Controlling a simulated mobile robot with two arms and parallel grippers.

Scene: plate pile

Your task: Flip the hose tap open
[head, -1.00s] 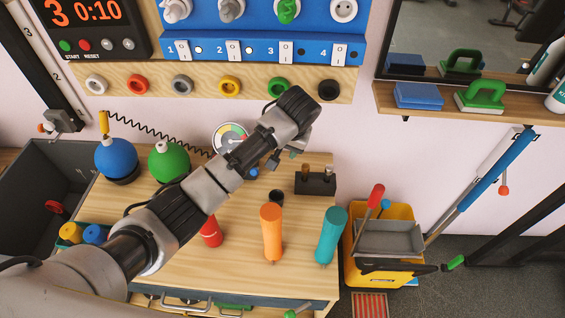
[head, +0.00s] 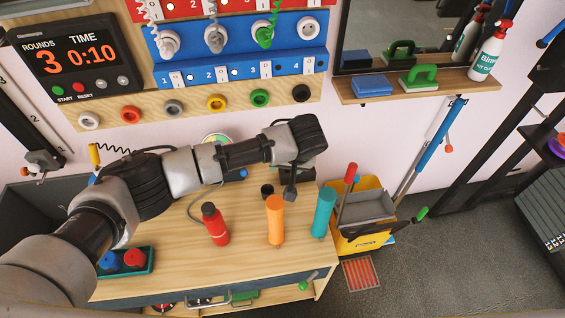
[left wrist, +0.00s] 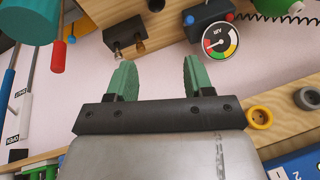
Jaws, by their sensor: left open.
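I cannot tell for certain which fitting is the hose tap. A small lever with a green knob (head: 307,282) shows at the table's front right edge. In the head view my left arm stretches over the table's back and hides part of the gauge; the fingers are hidden.
A red bottle (head: 215,224), an orange cylinder (head: 275,218) and a teal cylinder (head: 323,211) stand on the wooden table (head: 180,262). A black block with brass posts (left wrist: 123,36) is near the gripper. A yellow bucket (head: 362,243) stands right of the table.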

